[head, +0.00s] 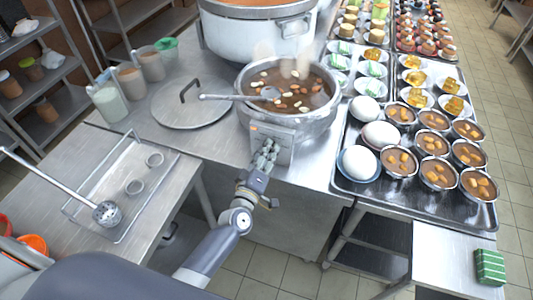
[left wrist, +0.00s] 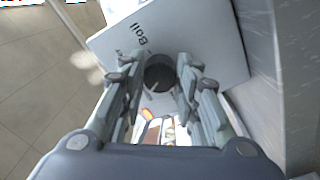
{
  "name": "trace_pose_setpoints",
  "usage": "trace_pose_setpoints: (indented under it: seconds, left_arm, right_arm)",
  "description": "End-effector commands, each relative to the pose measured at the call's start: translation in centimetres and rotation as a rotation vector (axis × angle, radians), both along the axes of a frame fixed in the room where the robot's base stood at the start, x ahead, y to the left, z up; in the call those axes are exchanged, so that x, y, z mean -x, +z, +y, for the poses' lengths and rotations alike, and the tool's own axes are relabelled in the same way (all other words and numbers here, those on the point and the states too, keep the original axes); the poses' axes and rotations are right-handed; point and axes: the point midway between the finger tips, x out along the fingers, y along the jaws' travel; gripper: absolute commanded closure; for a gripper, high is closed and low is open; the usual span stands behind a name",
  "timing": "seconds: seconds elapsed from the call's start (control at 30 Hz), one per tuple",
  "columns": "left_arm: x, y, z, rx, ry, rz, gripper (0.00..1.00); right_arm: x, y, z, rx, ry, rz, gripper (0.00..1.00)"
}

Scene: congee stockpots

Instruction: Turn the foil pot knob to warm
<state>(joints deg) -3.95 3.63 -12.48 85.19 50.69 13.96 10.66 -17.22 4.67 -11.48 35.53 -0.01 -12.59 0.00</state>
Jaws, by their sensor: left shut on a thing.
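The near metal pot (head: 328,118) stands on the steel counter, full of brown congee with pale and reddish pieces and a ladle (head: 240,97) across it. Its front carries a control box (head: 285,151), partly hidden by my gripper. My left gripper (head: 266,153) is at the front of this box. In the left wrist view, my left gripper (left wrist: 160,72) is shut on a dark round knob (left wrist: 158,78), one finger on each side. The white panel (left wrist: 215,35) around the knob bears the word "Boil"; other lettering is partly hidden. The knob's pointer direction cannot be told. My right gripper is not in view.
A larger pot (head: 255,38) stands behind. A round lid (head: 190,105) and several containers (head: 130,82) lie to the left. Trays of bowls (head: 345,188) fill the right. A green block (head: 489,267) sits front right.

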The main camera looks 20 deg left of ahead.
Motion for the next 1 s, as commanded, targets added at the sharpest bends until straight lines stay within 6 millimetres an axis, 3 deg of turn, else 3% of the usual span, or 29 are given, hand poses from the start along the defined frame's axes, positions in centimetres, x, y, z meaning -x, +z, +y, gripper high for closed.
trace_pose_setpoints:
  seconds: [0.6, 0.63, 0.7, 1.0]
  left_arm:
    - [0.03, -0.06, -0.07, 0.040, -0.001, 0.003, 0.94]
    - [0.03, -0.06, -0.07, 0.040, -0.001, 0.003, 0.64]
    - [0.03, -0.05, -0.06, 0.040, -0.001, 0.003, 0.50]
    - [0.03, -0.01, -0.04, 0.039, -0.001, 0.002, 0.50]
  right_arm:
    - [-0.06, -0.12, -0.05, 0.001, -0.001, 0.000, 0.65]
    - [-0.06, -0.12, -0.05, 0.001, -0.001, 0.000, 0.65]
    - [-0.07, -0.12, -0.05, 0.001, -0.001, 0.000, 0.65]
    - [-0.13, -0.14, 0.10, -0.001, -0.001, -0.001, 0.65]
